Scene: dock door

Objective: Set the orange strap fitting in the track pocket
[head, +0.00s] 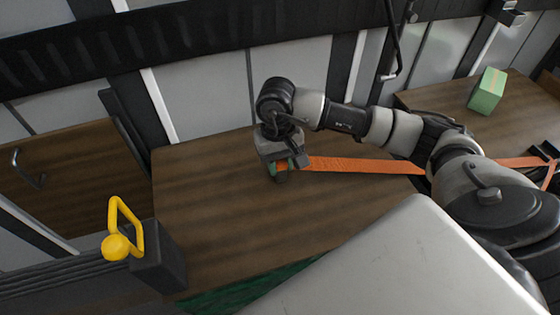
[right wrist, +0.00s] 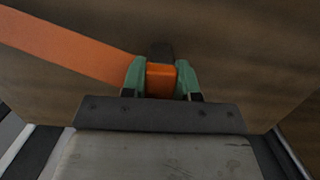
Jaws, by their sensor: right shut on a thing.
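My right gripper (head: 282,169) has green fingertips, and in the right wrist view (right wrist: 162,79) they are shut on the orange strap fitting (right wrist: 161,82). The orange strap (head: 365,166) runs from the gripper to the right across the brown wood face in the head view; in the right wrist view the strap (right wrist: 65,45) leaves toward the upper left. A dark piece (right wrist: 161,52) shows just beyond the fitting; I cannot tell whether it is part of the fitting or the track pocket. The gripper hides most of the fitting in the head view. My left gripper is not in view.
A large brown wood surface (head: 205,205) lies under the gripper. A yellow handle with a ball (head: 117,246) stands by a dark block at the left. A green box (head: 487,92) sits on wood at the upper right. A black ribbed rail (head: 200,35) crosses the back.

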